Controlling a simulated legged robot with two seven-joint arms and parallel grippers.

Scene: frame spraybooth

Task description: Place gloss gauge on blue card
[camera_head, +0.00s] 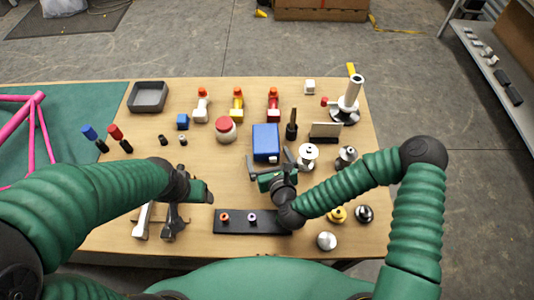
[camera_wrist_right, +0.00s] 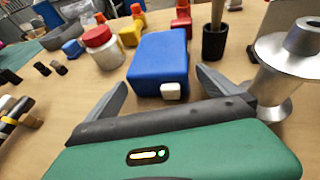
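A blue block (camera_head: 266,137) with rounded edges lies on the table ahead of my right gripper (camera_head: 268,155). In the right wrist view the blue block (camera_wrist_right: 158,62) has a small white piece (camera_wrist_right: 171,91) at its near lower right. I cannot tell whether this block is the gloss gauge, and no flat blue card shows clearly. The right gripper is open, its fingers apart at the block's left and right near side, with nothing seen clamped. My left gripper (camera_head: 208,196) hangs over the table's left part; its fingers are not clear.
A red-lidded jar (camera_head: 226,130) and small blue cube (camera_head: 182,122) are to the left. A dark cup with a brush (camera_head: 292,129) and a card holder (camera_head: 325,131) stand behind right. A black strip (camera_head: 238,226) lies in front.

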